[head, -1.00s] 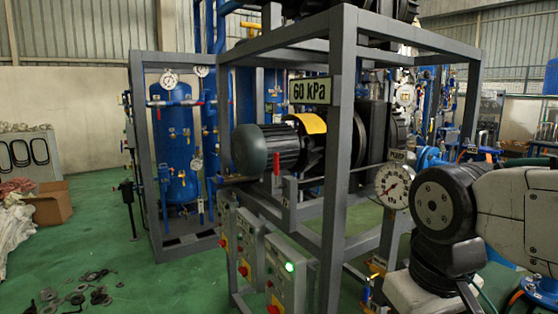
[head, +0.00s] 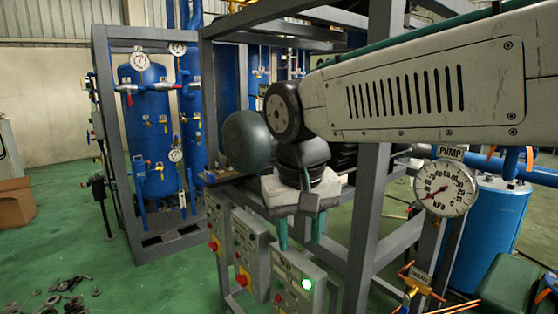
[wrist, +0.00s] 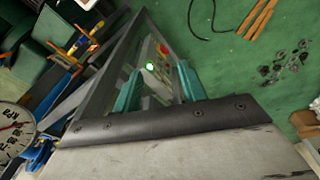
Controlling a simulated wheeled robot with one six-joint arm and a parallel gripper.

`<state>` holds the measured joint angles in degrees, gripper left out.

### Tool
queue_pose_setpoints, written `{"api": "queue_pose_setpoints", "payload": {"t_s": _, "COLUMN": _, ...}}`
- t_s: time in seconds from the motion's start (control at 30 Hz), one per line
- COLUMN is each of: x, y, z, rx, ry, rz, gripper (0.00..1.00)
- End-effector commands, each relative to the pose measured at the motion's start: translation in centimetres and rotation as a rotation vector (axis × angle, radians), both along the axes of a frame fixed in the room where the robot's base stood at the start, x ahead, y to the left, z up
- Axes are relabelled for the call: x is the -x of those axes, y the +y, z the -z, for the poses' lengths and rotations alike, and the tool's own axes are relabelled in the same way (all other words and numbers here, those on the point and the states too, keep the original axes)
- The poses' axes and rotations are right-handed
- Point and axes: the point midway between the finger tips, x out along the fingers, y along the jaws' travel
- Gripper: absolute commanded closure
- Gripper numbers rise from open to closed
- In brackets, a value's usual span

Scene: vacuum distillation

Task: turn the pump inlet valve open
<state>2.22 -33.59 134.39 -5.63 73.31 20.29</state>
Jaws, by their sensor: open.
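My gripper (head: 300,230) hangs fingers down in front of the pump frame, above the control boxes. Its two teal fingers are apart with nothing between them; they also show in the wrist view (wrist: 160,88). A valve with an orange handle (head: 416,281) and a small tag sits below the PUMP gauge (head: 445,188), to the right of my gripper and well apart from it. The tag is too small to read, so I cannot tell whether this is the pump inlet valve. In the wrist view an orange-handled valve (wrist: 84,44) shows at upper left.
Grey control boxes (head: 298,288) with red knobs and a lit green lamp stand below my gripper. A grey frame post (head: 362,220) stands between my gripper and the gauge. A blue tank (head: 495,225) is at right. Loose dark parts (head: 65,298) lie on the green floor.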

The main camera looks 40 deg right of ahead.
Motion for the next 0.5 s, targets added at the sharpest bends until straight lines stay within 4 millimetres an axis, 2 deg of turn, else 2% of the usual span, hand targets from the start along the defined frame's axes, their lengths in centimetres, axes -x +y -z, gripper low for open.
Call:
{"api": "queue_pose_setpoints", "payload": {"t_s": 0.03, "x": -2.6, "y": -1.1, "z": -1.8, "rx": 0.020, "ry": -0.003, "rz": 0.115, "gripper": 0.58}}
{"api": "queue_pose_setpoints", "payload": {"t_s": 0.1, "x": -6.1, "y": -2.7, "z": -4.2, "rx": 0.052, "ry": -0.020, "rz": 0.302, "gripper": 0.58}}
{"api": "queue_pose_setpoints", "payload": {"t_s": 0.2, "x": -10.8, "y": -5.2, "z": -7.0, "rx": 0.098, "ry": -0.059, "rz": 0.563, "gripper": 0.58}}
{"api": "queue_pose_setpoints", "payload": {"t_s": 0.3, "x": -14.9, "y": -7.6, "z": -9.0, "rx": 0.138, "ry": -0.105, "rz": 0.792, "gripper": 0.58}}
{"api": "queue_pose_setpoints", "payload": {"t_s": 0.4, "x": -17.9, "y": -9.5, "z": -10.3, "rx": 0.167, "ry": -0.153, "rz": 0.968, "gripper": 0.58}}
{"api": "queue_pose_setpoints", "payload": {"t_s": 0.5, "x": -19.7, "y": -10.7, "z": -11.0, "rx": 0.185, "ry": -0.187, "rz": 1.082, "gripper": 0.58}}
